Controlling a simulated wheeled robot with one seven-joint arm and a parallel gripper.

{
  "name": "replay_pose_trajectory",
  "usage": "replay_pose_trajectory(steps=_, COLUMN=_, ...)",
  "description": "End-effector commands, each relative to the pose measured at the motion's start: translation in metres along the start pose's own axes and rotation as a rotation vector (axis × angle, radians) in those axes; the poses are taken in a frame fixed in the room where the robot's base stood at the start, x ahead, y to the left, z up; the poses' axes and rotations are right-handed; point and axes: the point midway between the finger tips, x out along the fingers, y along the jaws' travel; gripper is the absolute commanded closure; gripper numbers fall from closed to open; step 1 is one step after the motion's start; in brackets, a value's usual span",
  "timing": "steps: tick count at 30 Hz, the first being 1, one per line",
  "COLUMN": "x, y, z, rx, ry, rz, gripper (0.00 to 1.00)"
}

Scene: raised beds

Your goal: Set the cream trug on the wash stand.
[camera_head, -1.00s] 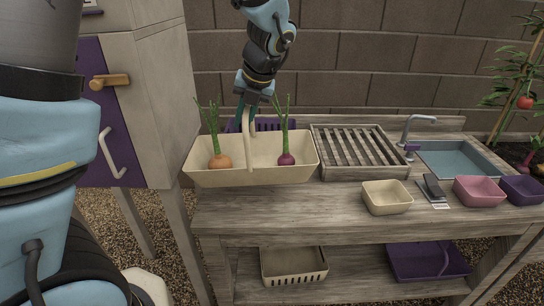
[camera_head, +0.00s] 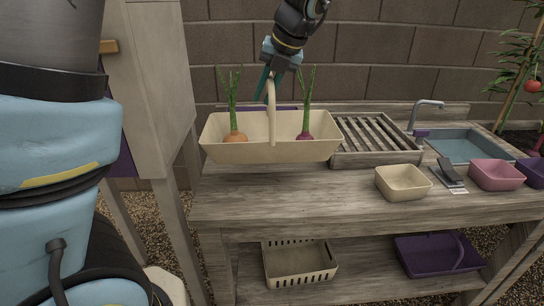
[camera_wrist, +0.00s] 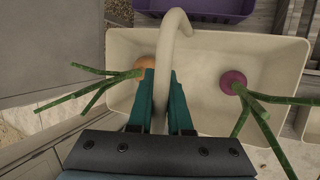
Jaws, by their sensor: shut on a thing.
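The cream trug (camera_head: 225,150) hangs level by its arched handle (camera_head: 272,118) over the left end of the wooden wash stand (camera_head: 300,198). My gripper (camera_head: 270,88) is shut on the handle. In the wrist view my gripper (camera_wrist: 163,95) has its teal fingers on either side of the handle (camera_wrist: 178,30), with the trug (camera_wrist: 200,70) below. An orange root vegetable (camera_head: 235,137) sits in the trug's left part and a purple one (camera_head: 304,135) in its right part, both with green tops. Whether the trug's underside touches the stand I cannot tell.
A slatted rack (camera_head: 376,140) stands close right of the trug. A purple container (camera_wrist: 205,6) is behind it. A cream bowl (camera_head: 403,183), pink bowl (camera_head: 497,176) and sink (camera_head: 458,147) lie farther right. A pale cabinet (camera_head: 155,90) stands left. The stand's front left is clear.

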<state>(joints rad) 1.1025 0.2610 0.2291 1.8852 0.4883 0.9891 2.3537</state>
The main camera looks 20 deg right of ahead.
Motion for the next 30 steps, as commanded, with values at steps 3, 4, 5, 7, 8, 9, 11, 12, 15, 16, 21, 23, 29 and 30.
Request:
replay_pose_trajectory(steps=3, x=0.018, y=-0.006, z=-0.007, rx=0.002, ry=0.005, rz=0.005, gripper=1.00)
replay_pose_trajectory(steps=4, x=0.023, y=-0.009, z=-0.008, rx=0.002, ry=0.004, rz=0.004, gripper=1.00)
replay_pose_trajectory(steps=5, x=0.027, y=-0.010, z=-0.009, rx=0.002, ry=0.004, rz=0.004, gripper=1.00)
replay_pose_trajectory(steps=7, x=0.037, y=-0.014, z=-0.012, rx=0.002, ry=0.004, rz=0.003, gripper=1.00)
replay_pose_trajectory(steps=8, x=0.040, y=-0.016, z=-0.013, rx=0.001, ry=0.003, rz=0.003, gripper=1.00)
replay_pose_trajectory(steps=9, x=0.044, y=-0.017, z=-0.014, rx=0.001, ry=0.002, rz=0.002, gripper=1.00)
replay_pose_trajectory(steps=11, x=0.047, y=-0.018, z=-0.015, rx=0.000, ry=0.002, rz=0.002, gripper=1.00)
replay_pose_trajectory(steps=12, x=0.049, y=-0.019, z=-0.015, rx=0.000, ry=0.002, rz=0.001, gripper=1.00)
replay_pose_trajectory(steps=15, x=0.055, y=-0.021, z=-0.018, rx=0.000, ry=0.002, rz=0.002, gripper=1.00)
replay_pose_trajectory(steps=16, x=0.058, y=-0.022, z=-0.019, rx=0.001, ry=0.003, rz=0.002, gripper=1.00)
replay_pose_trajectory(steps=21, x=0.078, y=-0.031, z=-0.025, rx=0.002, ry=0.003, rz=0.002, gripper=1.00)
replay_pose_trajectory(steps=23, x=0.082, y=-0.032, z=-0.026, rx=0.001, ry=0.002, rz=0.001, gripper=1.00)
replay_pose_trajectory(steps=29, x=0.082, y=-0.032, z=-0.026, rx=-0.001, ry=0.001, rz=0.000, gripper=1.00)
replay_pose_trajectory(steps=30, x=0.083, y=-0.032, z=-0.026, rx=-0.001, ry=0.001, rz=0.000, gripper=1.00)
